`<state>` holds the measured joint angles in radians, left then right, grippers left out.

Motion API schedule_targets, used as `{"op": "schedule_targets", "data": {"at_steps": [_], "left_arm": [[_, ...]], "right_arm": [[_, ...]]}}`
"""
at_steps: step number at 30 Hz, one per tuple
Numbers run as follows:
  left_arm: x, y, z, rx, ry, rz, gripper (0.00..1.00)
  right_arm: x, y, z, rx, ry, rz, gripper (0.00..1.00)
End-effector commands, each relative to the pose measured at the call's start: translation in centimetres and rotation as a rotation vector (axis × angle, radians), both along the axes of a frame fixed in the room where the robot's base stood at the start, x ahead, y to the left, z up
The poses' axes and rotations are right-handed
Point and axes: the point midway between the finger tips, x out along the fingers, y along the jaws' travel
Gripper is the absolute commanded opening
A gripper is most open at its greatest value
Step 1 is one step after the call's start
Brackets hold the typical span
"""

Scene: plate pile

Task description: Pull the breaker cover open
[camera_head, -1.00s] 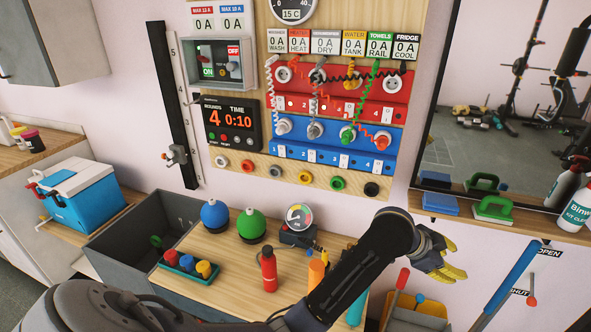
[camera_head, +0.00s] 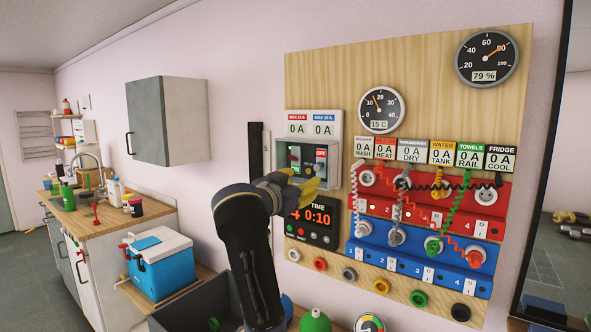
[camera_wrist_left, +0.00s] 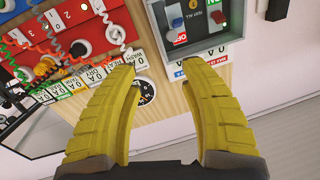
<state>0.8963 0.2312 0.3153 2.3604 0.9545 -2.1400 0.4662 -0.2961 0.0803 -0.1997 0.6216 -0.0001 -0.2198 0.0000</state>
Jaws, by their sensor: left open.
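The breaker box (camera_head: 336,150) is a grey frame on the wooden board, with a green ON side and a red OFF side. A clear cover over it is hard to make out, so I cannot tell how far it is open. My left gripper (camera_head: 306,186) is in front of the box's lower part and hides some of it. In the left wrist view the box (camera_wrist_left: 192,16) appears upside down beyond the fingertips. The left gripper (camera_wrist_left: 158,78) is open there, with nothing between its yellow fingers. My right gripper is not in view.
The timer (camera_head: 319,238) sits just below the box, partly behind my arm. A black vertical rail (camera_head: 255,150) stands left of it. Plugs and coiled cords fill the red panel (camera_head: 487,205) and blue panel (camera_head: 405,262) on the right. A wall cabinet (camera_head: 165,120) hangs further left.

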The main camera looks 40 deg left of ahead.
Motion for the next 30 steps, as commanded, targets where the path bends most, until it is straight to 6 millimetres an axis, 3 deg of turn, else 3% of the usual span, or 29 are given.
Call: {"op": "schedule_targets", "data": {"at_steps": [5,10,30], "left_arm": [[-0.2,1.2,0.3,-0.003,-0.003,0.033,0.44],[1.4,1.6,0.3,-0.006,-0.001,0.035,0.44],[12.9,3.8,0.3,-0.004,-0.001,0.034,0.44]], "right_arm": [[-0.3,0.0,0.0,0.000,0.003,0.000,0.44],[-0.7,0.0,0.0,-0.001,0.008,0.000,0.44],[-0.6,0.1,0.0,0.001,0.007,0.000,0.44]]}}
